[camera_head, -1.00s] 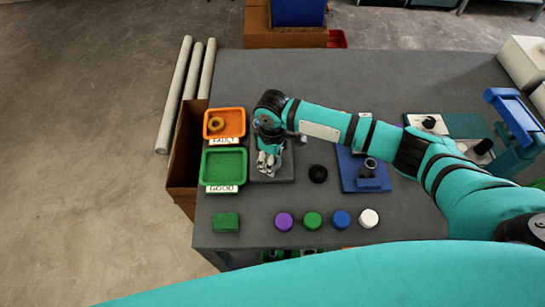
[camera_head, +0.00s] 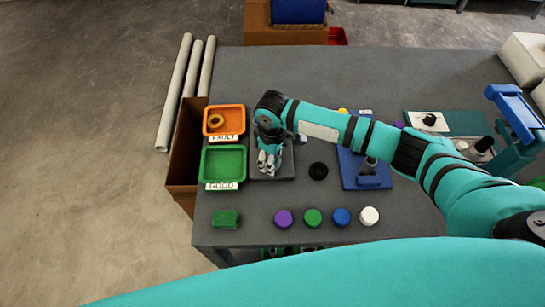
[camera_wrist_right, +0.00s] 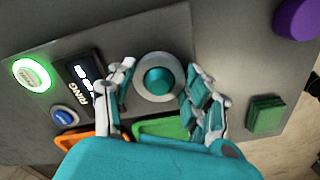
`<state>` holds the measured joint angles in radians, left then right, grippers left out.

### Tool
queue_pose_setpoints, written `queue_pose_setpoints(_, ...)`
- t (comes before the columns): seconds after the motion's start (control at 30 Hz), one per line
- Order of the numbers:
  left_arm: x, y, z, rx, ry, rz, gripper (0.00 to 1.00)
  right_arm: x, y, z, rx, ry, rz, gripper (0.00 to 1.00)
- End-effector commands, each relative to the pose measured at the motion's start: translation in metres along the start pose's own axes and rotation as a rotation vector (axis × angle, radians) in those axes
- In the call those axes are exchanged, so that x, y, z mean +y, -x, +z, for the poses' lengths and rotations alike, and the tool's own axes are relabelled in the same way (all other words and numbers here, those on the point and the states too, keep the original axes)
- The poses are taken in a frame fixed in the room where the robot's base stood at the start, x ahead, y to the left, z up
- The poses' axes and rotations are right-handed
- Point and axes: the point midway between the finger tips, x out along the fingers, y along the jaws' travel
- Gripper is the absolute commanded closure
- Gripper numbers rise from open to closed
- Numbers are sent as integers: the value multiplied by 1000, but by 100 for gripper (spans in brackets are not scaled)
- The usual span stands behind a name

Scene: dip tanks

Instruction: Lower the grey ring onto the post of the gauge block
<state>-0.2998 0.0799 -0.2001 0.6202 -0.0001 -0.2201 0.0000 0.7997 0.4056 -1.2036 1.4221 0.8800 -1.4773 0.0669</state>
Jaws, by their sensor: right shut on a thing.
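The gauge block (camera_head: 285,173) is a flat grey block on the table beside the green tray. In the right wrist view its face (camera_wrist_right: 210,45) surrounds a teal round post (camera_wrist_right: 158,81). The grey ring (camera_wrist_right: 144,90) encircles the post in that view; I cannot tell whether it rests on the block or is held just above it. My right gripper (camera_head: 268,168) points down over the block. In the wrist view its fingers (camera_wrist_right: 160,97) are on both sides of the ring, shut on it. My left gripper is out of view.
A black ring (camera_head: 318,171) and a blue fixture (camera_head: 352,178) are right. A display (camera_wrist_right: 82,80) and lit green button (camera_wrist_right: 32,75) adjoin the block.

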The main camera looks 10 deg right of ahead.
Motion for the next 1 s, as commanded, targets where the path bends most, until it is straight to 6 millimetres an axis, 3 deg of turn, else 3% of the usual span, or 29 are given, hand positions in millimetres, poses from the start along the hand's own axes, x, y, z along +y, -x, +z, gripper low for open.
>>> queue_pose_setpoints(0.17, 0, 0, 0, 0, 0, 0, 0, 0, 0, 0, 1, 0, 0, 89)
queue_pose_setpoints(0.2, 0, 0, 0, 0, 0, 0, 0, 0, 0, 0, 1, 0, 0, 44)
queue_pose_setpoints(0.37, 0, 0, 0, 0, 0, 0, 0, 0, 0, 0, 1, 0, 0, 23)
queue_pose_setpoints(0.57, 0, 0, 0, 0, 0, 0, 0, 0, 0, 0, 0, 0, 0, 22)
queue_pose_setpoints(0.73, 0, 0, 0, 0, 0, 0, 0, 0, 0, 0, -1, 0, 0, 0)
queue_pose_setpoints(1.0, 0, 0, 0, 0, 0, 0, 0, 0, 0, 0, 0, 0, 0, 0)
